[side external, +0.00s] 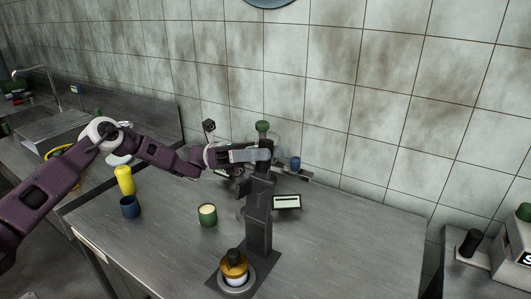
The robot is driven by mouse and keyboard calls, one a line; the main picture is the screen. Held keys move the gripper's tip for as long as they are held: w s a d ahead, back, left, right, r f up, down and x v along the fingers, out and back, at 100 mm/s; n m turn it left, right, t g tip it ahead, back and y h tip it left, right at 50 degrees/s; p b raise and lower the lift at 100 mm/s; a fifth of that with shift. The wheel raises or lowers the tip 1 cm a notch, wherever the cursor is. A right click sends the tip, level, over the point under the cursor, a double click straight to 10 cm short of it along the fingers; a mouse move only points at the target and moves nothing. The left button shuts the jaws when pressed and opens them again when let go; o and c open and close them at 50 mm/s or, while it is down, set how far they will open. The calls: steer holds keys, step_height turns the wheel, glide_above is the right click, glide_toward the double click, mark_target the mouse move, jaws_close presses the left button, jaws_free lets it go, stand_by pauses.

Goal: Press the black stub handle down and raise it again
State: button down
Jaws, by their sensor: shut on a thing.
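A dark steamer tower (258,222) stands upright on the metal counter, with a green knob (262,126) at its top. My gripper (264,153) reaches in from the left at the tower's upper part, its fingers pointing right. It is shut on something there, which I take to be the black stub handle. The handle is hidden by the fingers, and I cannot make out its exact height or tilt.
A green cup (207,215), a blue cup (130,207) and a yellow bottle (125,180) stand to the left. A small display (287,202) is right of the tower. A blue cup (295,163) sits on a side shelf. The counter's right part is clear.

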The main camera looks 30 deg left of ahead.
steer(key=shift+s+r+m, duration=0.1)
steer(key=shift+s+m, duration=0.4)
steer(key=s+f+m+g+y, duration=0.2)
steer(key=s+f+m+y, duration=0.15)
steer(key=s+m, duration=0.5)
steer(key=s+f+m+g+y, duration=0.2)
steer(key=s+f+m, duration=0.2)
steer(key=s+m, duration=0.45)
step_height(320, 180, down, 9)
steer(key=s+m+t+y, duration=0.1)
steer(key=s+m, duration=0.1)
steer(key=m, duration=0.3)
steer(key=shift+s+f+y, duration=0.2)
steer(key=shift+s+y, duration=0.15)
steer(key=shift+f, duration=0.1)
steer(key=c, duration=1.1)
jaws_free()
steer(key=shift+a, duration=0.1)
